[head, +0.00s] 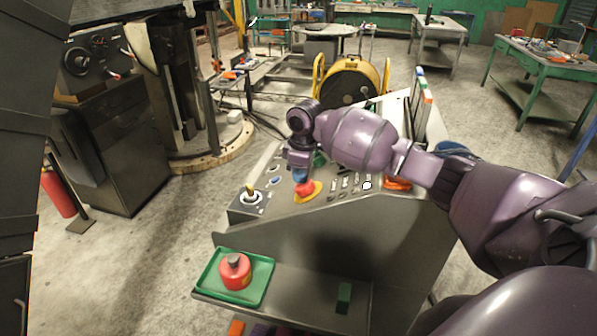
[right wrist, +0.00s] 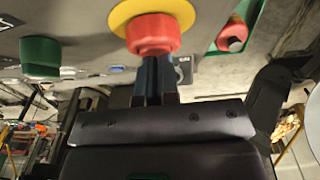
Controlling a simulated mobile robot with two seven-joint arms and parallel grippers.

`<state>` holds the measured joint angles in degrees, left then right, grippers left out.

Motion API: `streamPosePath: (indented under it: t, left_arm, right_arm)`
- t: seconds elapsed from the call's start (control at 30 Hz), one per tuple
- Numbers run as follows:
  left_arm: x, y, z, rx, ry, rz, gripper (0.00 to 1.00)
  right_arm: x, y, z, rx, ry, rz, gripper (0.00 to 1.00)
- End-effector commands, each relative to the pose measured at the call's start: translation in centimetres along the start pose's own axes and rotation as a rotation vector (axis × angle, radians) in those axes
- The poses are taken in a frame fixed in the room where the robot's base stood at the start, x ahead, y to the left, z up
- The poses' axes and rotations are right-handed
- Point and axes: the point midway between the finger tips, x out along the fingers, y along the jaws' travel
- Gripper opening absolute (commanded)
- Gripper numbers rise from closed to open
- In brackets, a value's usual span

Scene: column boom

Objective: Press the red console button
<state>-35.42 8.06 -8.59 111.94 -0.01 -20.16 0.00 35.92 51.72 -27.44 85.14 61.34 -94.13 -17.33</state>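The red console button (head: 305,188), with a yellow ring around its base, sits on the sloped panel of the grey console (head: 330,235). In the right wrist view the red button (right wrist: 153,35) is at the top centre. My right gripper (head: 301,178) points down, just above the button; in the wrist view its fingers (right wrist: 155,65) are together and hold nothing. Their tips overlap the button's near edge in that view, and I cannot tell whether they touch it. The button looks undamaged and upright. My left gripper is not in view.
A joystick (head: 250,196) and small switches flank the button. A green tray (head: 262,281) with a red, dark-topped object (head: 235,271) stands on the console's lower shelf, beside a green block (head: 344,297). A yellow cable reel (head: 350,82) stands behind.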

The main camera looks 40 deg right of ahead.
Motion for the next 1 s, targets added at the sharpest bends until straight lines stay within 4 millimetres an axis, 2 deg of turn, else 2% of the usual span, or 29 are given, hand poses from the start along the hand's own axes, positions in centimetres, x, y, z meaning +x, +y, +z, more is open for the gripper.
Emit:
streamPosePath:
  t: [0.03, 0.1, 0.37, 0.6, 1.0]
  left_arm:
    - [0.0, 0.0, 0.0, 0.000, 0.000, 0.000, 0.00]
    - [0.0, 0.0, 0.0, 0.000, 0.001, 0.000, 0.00]
    - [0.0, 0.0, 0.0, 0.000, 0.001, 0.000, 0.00]
    - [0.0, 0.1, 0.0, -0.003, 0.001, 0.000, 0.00]
    - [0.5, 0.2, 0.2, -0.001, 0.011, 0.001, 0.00]
  right_arm:
    - [1.0, -0.2, 0.6, 0.004, -0.020, -0.011, 0.00]
    - [1.1, -0.3, 0.7, 0.004, -0.023, -0.013, 0.00]
    - [0.4, -0.1, 0.2, 0.004, -0.022, -0.012, 0.00]
    - [-3.4, 0.6, -1.6, 0.004, -0.005, 0.000, 0.00]
    - [-11.0, 0.7, -1.7, 0.003, -0.001, 0.004, 0.00]
